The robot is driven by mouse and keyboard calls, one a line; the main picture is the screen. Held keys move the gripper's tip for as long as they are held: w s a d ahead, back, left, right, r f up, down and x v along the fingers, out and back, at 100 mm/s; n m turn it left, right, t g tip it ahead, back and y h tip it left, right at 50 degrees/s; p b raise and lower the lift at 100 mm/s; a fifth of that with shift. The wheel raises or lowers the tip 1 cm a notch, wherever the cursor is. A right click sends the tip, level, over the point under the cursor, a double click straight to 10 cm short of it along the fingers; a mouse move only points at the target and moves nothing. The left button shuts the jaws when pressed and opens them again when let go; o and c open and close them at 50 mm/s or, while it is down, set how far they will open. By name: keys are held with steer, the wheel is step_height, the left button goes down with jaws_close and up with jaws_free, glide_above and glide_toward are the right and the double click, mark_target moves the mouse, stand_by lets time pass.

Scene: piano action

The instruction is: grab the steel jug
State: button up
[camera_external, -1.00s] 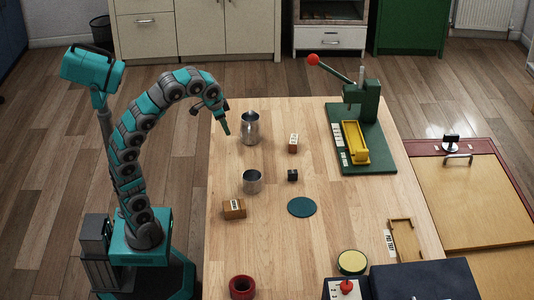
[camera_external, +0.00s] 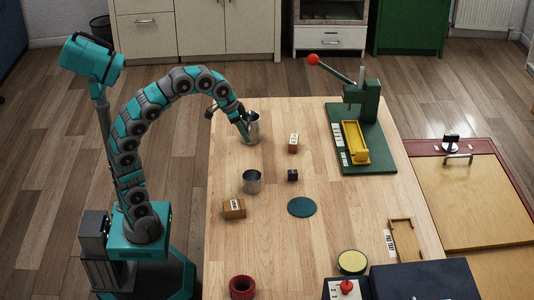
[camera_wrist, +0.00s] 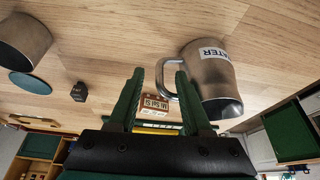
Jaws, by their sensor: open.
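The steel jug (camera_external: 253,128) stands near the far left of the wooden table. In the wrist view the jug (camera_wrist: 212,82) has a white label and a curved handle (camera_wrist: 166,78) on its left side. My gripper (camera_external: 243,130) is at the jug's left side in the external view and partly covers it. In the wrist view my gripper (camera_wrist: 158,82) is open, with its two green fingers on either side of the handle. The right finger is close to the jug body; I cannot tell if it touches.
A steel cup (camera_external: 252,182), a small dark cube (camera_external: 292,175), a wooden block with a label (camera_external: 234,209) and a green disc (camera_external: 302,207) lie nearer. A brown-and-white block (camera_external: 293,143) and a green lever press (camera_external: 366,130) stand right of the jug.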

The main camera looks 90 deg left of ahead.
steer(key=shift+x, duration=1.15)
jaws_close()
stand_by(0.5)
